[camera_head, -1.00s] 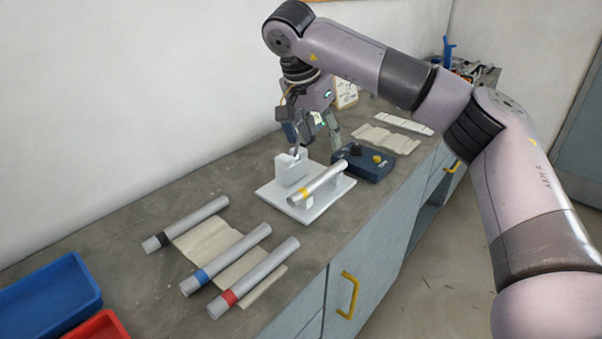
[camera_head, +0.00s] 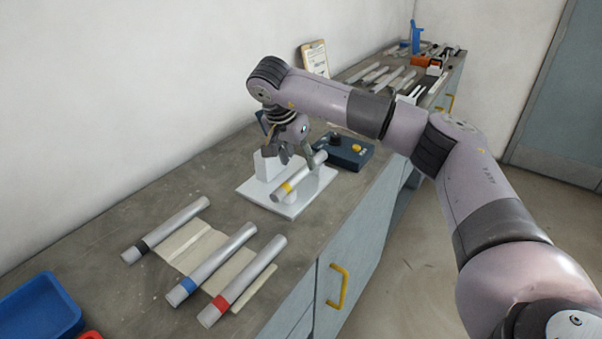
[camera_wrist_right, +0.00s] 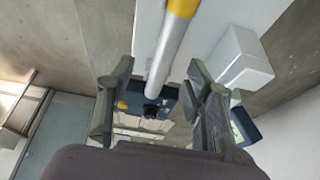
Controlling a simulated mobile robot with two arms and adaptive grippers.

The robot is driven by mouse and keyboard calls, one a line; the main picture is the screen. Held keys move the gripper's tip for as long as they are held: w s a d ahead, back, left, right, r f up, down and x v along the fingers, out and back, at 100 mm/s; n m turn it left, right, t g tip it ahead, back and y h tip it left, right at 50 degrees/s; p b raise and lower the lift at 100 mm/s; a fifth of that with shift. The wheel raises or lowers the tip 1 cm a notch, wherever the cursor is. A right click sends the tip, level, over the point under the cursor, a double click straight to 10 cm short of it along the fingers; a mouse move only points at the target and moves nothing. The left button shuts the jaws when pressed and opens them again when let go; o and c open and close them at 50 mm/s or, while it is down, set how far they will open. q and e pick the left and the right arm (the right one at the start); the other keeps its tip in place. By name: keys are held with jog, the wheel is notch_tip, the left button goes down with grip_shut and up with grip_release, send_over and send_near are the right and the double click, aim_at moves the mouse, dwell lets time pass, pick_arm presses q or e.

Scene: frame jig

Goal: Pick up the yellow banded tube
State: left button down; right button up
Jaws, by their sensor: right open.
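The yellow banded tube (camera_head: 294,181) is silver with a yellow band near its front end. It rests tilted on the white jig (camera_head: 287,207) on the counter. My right gripper (camera_head: 295,158) is above the tube's rear part, pointing down. In the right wrist view the gripper (camera_wrist_right: 155,105) is open, with the tube (camera_wrist_right: 168,55) showing between and beyond the fingers. I cannot tell whether the fingers touch it. My left gripper is not in view.
Tubes with black (camera_head: 166,229), blue (camera_head: 211,264) and red (camera_head: 242,281) bands lie on a beige mat (camera_head: 187,243). A dark blue box (camera_head: 345,155) with a yellow button stands behind the jig. A blue tray (camera_head: 40,308) sits at the front left. The wall borders the counter.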

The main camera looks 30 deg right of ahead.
aim_at(300, 171)
jog(key=x, duration=0.2)
jog(key=p+x, duration=0.1)
jog(key=x, duration=0.2)
jog(key=shift+w+a+f, duration=0.2)
jog(key=shift+w+f, duration=0.05)
jog(key=shift+f, duration=0.1)
jog(key=shift+c, duration=0.3)
grip_shut()
